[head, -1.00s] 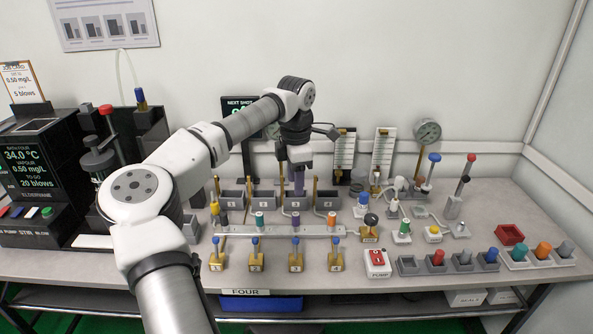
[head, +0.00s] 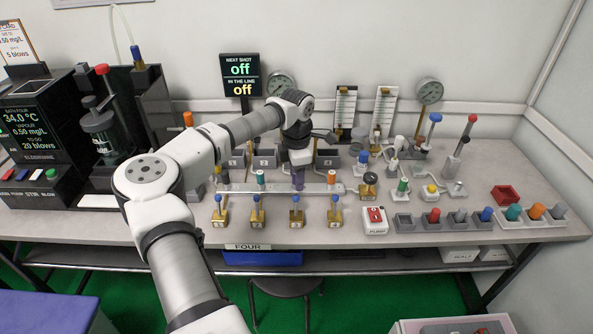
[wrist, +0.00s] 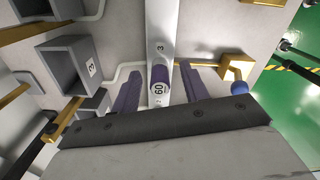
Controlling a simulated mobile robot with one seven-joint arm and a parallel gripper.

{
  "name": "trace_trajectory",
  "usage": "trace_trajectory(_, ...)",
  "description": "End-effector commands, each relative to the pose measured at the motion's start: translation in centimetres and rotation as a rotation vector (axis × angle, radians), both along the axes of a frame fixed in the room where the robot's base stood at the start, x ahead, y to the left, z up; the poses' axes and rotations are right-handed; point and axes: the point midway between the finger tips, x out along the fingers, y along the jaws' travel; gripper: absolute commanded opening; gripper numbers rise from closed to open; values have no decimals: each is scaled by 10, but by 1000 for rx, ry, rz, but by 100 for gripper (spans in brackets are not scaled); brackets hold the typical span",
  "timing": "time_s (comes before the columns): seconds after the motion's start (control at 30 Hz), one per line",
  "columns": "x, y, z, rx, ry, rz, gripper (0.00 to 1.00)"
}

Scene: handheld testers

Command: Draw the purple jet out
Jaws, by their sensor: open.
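The purple jet (wrist: 160,76) stands in the pale rail (wrist: 160,25) at the spot marked 3; its end face reads 60. My gripper (wrist: 160,82) is open, with one dark purple finger on each side of the jet.
A green jet (head: 260,177) and an orange jet (head: 331,178) stand in the rail on either side. Brass valves with blue knobs (head: 295,203) line the front. Grey bins (wrist: 72,68) stand behind. A red-topped pump box (head: 375,215) is at right.

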Motion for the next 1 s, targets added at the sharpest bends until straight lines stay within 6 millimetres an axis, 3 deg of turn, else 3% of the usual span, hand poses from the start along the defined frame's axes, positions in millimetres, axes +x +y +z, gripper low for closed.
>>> trace_trajectory(0.07, 0, 0, 0, 0, 0, 0, 45)
trace_trajectory(0.4, 0, 0, 0, 0, 1, 0, 0)
trace_trajectory(0.43, 0, 0, 0, 0, 1, 0, 21)
trace_trajectory(0.6, 0, 0, 0, 0, 1, 0, 44)
trace_trajectory(1.0, 0, 0, 6, -1, -1, 1, 45)
